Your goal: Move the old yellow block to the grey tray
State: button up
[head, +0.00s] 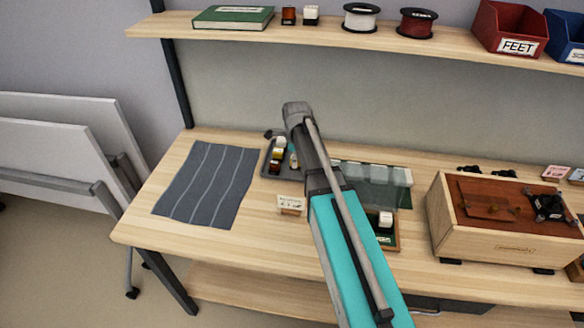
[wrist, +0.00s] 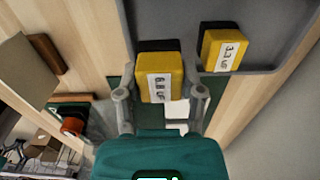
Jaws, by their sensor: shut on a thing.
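In the wrist view my gripper (wrist: 160,93) is shut on a yellow block (wrist: 157,78) with a dark end and a white label that seems to read 6.8 uF. The grey tray (wrist: 276,28) fills the upper right, and the held block is at or over its near edge; I cannot tell its height. A second yellow block (wrist: 225,48), its label seeming to read 3.3 uF, lies in the tray. In the head view the grey tray (head: 286,174) stands left of my arm with several small blocks in it. My fingertips are hidden there behind my arm.
A grey striped mat (head: 205,183) lies left of the tray. A small label card (head: 290,203) stands in front. A green transparent-lidded case (head: 376,190) and a wooden box (head: 500,235) are to the right. A shelf (head: 340,33) with bins runs above the bench.

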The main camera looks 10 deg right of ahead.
jog(key=shift+w+f+b, duration=0.3)
jog(key=shift+f+b, duration=0.05)
jog(key=shift+f, duration=0.2)
jog(key=shift+s+f+b, duration=0.1)
jog(key=shift+f+b, duration=1.15)
jog(key=shift+f, duration=0.1)
jog(key=o, duration=1)
jog(key=shift+o, duration=0.2)
notch_tip(320, 180, up, 12)
jog(key=p, duration=1.2)
